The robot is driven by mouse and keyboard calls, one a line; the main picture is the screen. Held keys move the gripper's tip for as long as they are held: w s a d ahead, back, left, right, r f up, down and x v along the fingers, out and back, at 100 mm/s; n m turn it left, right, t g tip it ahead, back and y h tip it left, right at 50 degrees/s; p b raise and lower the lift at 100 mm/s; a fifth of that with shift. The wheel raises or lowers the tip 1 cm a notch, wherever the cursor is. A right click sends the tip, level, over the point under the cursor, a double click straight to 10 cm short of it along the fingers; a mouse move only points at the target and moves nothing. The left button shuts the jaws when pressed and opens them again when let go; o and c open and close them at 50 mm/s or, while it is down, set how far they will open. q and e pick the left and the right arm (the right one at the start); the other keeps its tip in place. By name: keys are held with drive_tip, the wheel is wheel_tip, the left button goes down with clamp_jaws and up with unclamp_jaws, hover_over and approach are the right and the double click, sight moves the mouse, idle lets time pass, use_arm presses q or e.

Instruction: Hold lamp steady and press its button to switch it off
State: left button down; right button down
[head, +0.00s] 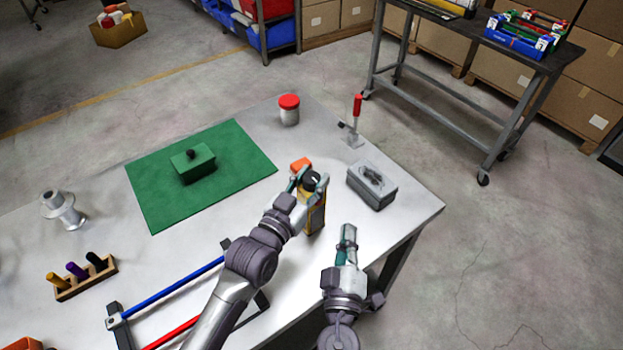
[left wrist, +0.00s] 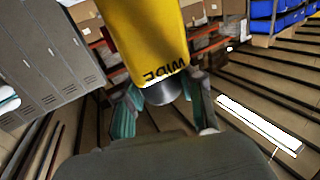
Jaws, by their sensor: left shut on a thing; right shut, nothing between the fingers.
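The lamp (head: 316,217) is a yellow-orange block with a dark round top, standing near the front right part of the table. My left gripper (head: 309,181) is shut on its upper part, one finger on each side. In the left wrist view the lamp's yellow body (left wrist: 150,40) shows dark lettering and a grey cylindrical part between the fingers (left wrist: 163,98). My right gripper (head: 347,236) is shut and empty, just right of and below the lamp, apart from it. The button and whether the lamp is lit cannot be made out.
A grey box (head: 372,190) stands close right of the lamp, with a red-handled clamp (head: 355,125) behind it. A small orange item (head: 300,163) lies behind the gripper. A red-lidded jar (head: 289,110) and a green mat (head: 150,190) are farther back. A frame with blue and red bars (head: 165,290) lies front left.

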use_arm(q)
drive_tip(key=c, duration=0.6)
unclamp_jaws()
drive_tip(key=shift+c, duration=0.2)
drive_tip(key=v, duration=1.2)
